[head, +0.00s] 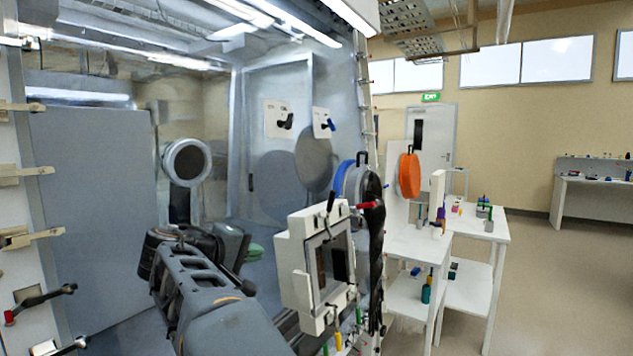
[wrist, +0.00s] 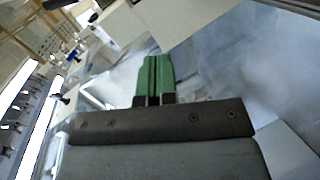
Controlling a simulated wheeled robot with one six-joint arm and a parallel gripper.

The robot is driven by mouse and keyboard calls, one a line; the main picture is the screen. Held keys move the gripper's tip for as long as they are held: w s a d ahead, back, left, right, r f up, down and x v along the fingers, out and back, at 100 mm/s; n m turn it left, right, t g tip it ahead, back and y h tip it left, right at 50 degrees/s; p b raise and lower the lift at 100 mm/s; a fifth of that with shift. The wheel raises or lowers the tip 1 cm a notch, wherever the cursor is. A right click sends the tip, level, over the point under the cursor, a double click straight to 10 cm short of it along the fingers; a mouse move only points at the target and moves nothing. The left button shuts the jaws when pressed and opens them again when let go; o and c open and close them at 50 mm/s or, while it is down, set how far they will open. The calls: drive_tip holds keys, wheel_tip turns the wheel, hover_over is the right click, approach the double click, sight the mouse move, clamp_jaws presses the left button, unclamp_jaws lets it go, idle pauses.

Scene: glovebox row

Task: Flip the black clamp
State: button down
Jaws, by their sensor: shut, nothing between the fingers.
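A black clamp lever (head: 286,122) sits on a white plate (head: 272,112) on the glazed wall at upper centre of the head view. Other dark levers are also in view, so I cannot tell for sure which one is the task's clamp. My gripper (head: 254,252) is well below that plate, its green fingers partly hidden behind my dark arm. The wrist view shows the two green fingers (wrist: 154,78) side by side and shut, with nothing held. They touch no clamp that I can see.
A blue lever (head: 328,124) is on a second plate. A white framed door (head: 292,285) stands right of my arm, with black and red levers above. A black, red-tipped handle (head: 40,300) is on the left frame. White tables (head: 400,240) stand at right; floor beyond is clear.

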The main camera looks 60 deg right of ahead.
sight(330, 206)
drive_tip(key=s+d+r+m+g+h+p, duration=0.2)
drive_tip(key=d+r+g+h, duration=0.15)
drive_tip(key=r, duration=0.65)
drive_tip(key=s+f+p+x, duration=0.1)
drive_tip(key=x, duration=1.1)
drive_tip(key=shift+s+f+t+y+p, duration=0.2)
drive_tip(key=shift+s+t+y+p, duration=0.15)
drive_tip(key=shift+s+y, duration=0.1)
drive_tip(key=shift+a+f+m+b, duration=0.15)
drive_tip(key=shift+m+b, duration=0.15)
drive_tip(key=shift+b, duration=0.2)
drive_tip(key=shift+s+m+b, duration=0.45)
drive_tip(key=shift+m+b, duration=0.35)
drive_tip(key=shift+b, duration=0.4)
drive_tip(key=s+m+b, duration=0.1)
drive_tip(key=m+b, duration=0.1)
drive_tip(key=b, duration=0.1)
drive_tip(key=s+m+t+b, duration=0.1)
drive_tip(key=m+b, duration=0.1)
drive_tip(key=b, duration=0.1)
drive_tip(key=shift+f+y, duration=0.4)
drive_tip(key=shift+s+f+m+t+b, duration=0.3)
drive_tip(key=shift+s+m+b, duration=0.15)
drive_tip(key=shift+m+b, duration=0.65)
drive_tip(key=shift+s+f+m+t+b, duration=0.4)
drive_tip(key=shift+m+b, duration=0.4)
drive_tip(key=shift+b, duration=0.45)
drive_tip(key=shift+s+r+m+b, duration=0.1)
drive_tip(key=shift+s+m+b, duration=0.1)
drive_tip(key=shift+m+b, duration=0.2)
